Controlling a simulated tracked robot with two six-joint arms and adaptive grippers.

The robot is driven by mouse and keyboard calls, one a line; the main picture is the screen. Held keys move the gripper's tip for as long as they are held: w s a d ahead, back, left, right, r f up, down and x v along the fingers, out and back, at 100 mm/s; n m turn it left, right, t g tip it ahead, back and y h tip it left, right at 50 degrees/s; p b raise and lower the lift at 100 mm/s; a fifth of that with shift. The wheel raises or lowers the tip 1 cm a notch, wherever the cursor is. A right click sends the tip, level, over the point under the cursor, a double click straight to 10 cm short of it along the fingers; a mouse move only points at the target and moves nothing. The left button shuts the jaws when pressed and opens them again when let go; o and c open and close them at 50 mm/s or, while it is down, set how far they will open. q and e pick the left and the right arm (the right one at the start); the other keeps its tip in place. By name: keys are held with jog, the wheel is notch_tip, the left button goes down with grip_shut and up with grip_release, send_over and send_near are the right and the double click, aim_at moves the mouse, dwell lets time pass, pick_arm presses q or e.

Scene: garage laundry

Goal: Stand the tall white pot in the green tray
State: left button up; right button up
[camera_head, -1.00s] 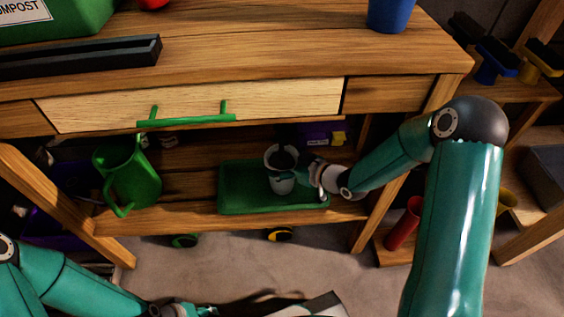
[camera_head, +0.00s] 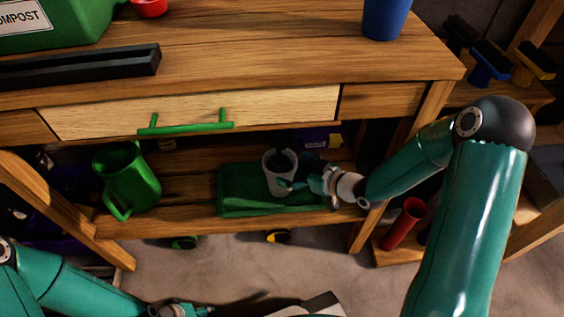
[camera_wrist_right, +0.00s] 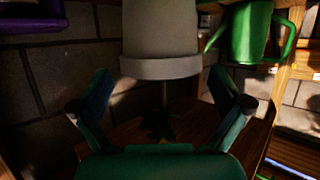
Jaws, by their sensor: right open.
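The white pot (camera_head: 279,178) stands upright in the green tray (camera_head: 245,211) on the bench's lower shelf, its open top facing up. That gripper is open, just to the right of the pot. In the right wrist view the pot (camera_wrist_right: 160,35) shows beyond the spread fingers of the right gripper (camera_wrist_right: 160,95), with a gap between. My left gripper (camera_head: 190,311) is at the bottom edge of the head view, small and partly cut off, clear of the tray.
A green jug (camera_head: 130,180) stands left of the tray on the same shelf. The drawer (camera_head: 280,105) with a green handle (camera_head: 185,127) and the bench top (camera_head: 250,50) overhang the shelf. A red cylinder (camera_head: 403,224) is at the right, beyond a bench leg.

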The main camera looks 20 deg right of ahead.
jog(key=p+v, duration=0.1)
jog(key=v, duration=0.6)
jog(key=shift+p, duration=0.3)
